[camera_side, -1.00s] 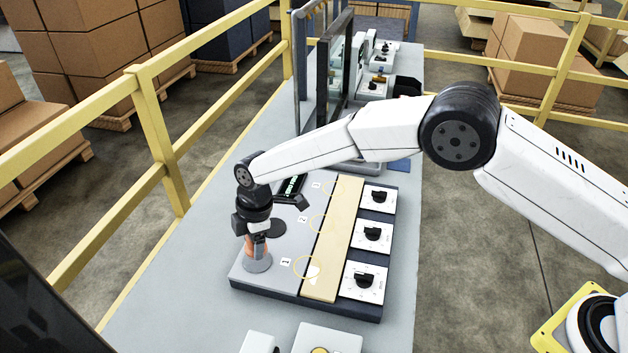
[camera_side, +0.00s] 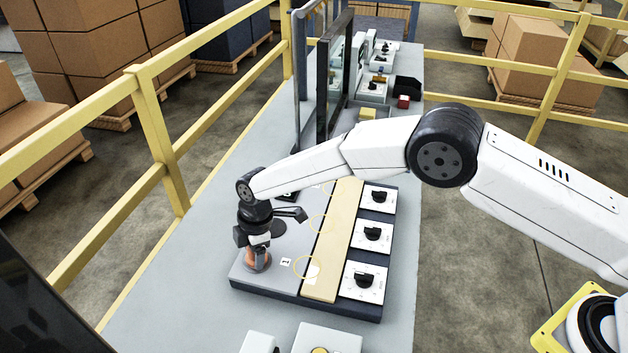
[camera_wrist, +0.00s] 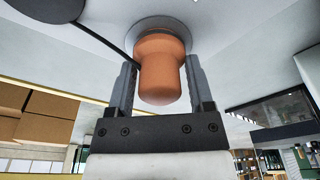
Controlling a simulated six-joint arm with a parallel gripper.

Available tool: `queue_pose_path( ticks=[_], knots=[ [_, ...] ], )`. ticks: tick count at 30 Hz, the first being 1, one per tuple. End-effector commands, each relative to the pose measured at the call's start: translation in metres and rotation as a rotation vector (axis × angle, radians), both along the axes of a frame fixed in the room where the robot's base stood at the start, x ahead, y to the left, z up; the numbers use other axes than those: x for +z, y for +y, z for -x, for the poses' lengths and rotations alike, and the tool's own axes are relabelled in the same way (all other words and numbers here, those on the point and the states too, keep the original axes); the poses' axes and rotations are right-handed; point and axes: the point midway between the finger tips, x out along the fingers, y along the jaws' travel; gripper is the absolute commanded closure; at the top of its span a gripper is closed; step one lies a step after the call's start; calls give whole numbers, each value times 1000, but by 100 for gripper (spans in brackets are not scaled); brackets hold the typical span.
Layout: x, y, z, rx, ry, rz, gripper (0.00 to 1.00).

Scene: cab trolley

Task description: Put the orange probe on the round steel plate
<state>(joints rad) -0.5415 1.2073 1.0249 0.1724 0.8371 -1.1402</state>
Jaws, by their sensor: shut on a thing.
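The orange probe (camera_wrist: 160,75) is between the fingers of my gripper (camera_wrist: 161,88), which is shut on it in the wrist view. Its far end overlaps the round steel plate (camera_wrist: 138,27); it looks to be at or on the plate, but I cannot tell firm contact. In the side view the probe (camera_side: 258,257) shows low under my gripper (camera_side: 257,246), over the plate (camera_side: 249,268) at the near left corner of the grey panel. The plate is partly hidden by the probe and gripper.
A dark round disc (camera_side: 279,227) lies just behind the plate. A beige strip (camera_side: 331,255) and several white dial blocks (camera_side: 364,283) are on the right of the panel. A framed screen (camera_side: 335,75) stands farther back. The table left of the panel (camera_side: 185,270) is clear.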

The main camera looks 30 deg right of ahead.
Motion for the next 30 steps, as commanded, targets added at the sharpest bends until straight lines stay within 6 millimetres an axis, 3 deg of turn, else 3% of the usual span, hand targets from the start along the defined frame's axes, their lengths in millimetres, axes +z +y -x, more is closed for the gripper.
queue_pose_path(
  ticks=[1, 4, 17, 23, 30],
  knots=[
    [-1, 0, 0, 0, 0, 0, 30],
    [0, 0, 0, 0, 0, 0, 0],
    [5, 0, 0, 0, -1, 0, 0],
    [21, -3, -1, 0, -1, 0, 0],
    [55, -8, -1, 0, -2, -1, 0]
  ],
)
